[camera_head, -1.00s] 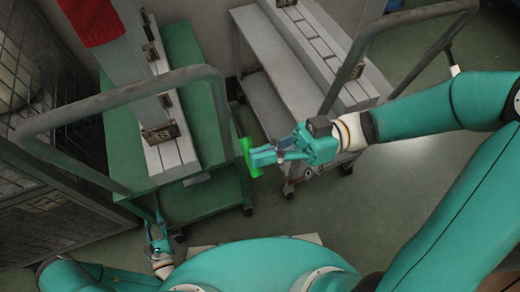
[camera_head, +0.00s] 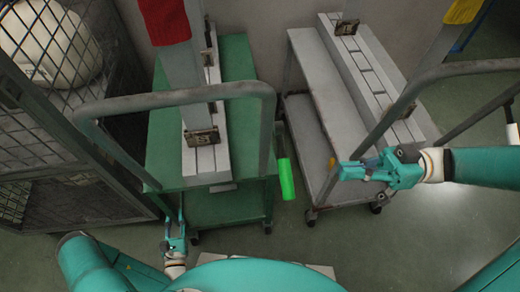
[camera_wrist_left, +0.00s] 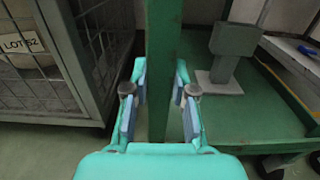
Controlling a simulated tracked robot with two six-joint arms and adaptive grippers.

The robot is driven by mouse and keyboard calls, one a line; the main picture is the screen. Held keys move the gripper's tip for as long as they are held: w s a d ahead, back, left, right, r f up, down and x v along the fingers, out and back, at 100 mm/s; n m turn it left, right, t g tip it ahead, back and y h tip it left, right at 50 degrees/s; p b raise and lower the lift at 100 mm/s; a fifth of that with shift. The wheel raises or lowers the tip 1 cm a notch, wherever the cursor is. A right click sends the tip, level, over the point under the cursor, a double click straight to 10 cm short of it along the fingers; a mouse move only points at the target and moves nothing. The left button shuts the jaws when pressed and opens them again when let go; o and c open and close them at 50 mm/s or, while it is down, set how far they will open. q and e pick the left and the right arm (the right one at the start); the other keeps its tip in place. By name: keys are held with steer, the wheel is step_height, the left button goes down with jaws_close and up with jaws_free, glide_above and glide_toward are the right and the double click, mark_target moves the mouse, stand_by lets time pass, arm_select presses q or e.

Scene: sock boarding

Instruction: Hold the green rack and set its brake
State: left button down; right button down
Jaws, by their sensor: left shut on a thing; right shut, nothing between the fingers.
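The green rack (camera_head: 158,165) is a green trolley at the left of the head view, with a grey tube handle over it. Its brake lever has a bright green grip (camera_head: 287,179) that hangs down at the rack's right side. My left gripper (camera_head: 175,222) is shut on the rack's front green post (camera_wrist_left: 164,50), which stands between its fingers in the left wrist view. My right gripper (camera_head: 337,170) is shut and empty, to the right of the green grip and apart from it, in front of the grey rack.
A grey rack (camera_head: 300,65) stands to the right, close to my right gripper. A wire cage (camera_head: 40,125) with a white round bundle (camera_head: 50,45) stands left. A red sock (camera_head: 163,20) is on the green rack's board, and a yellow sock (camera_head: 462,10) is at upper right.

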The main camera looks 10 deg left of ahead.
arm_select(q)
steer(key=c, duration=0.9)
jaws_free()
steer(key=shift+o, duration=0.2)
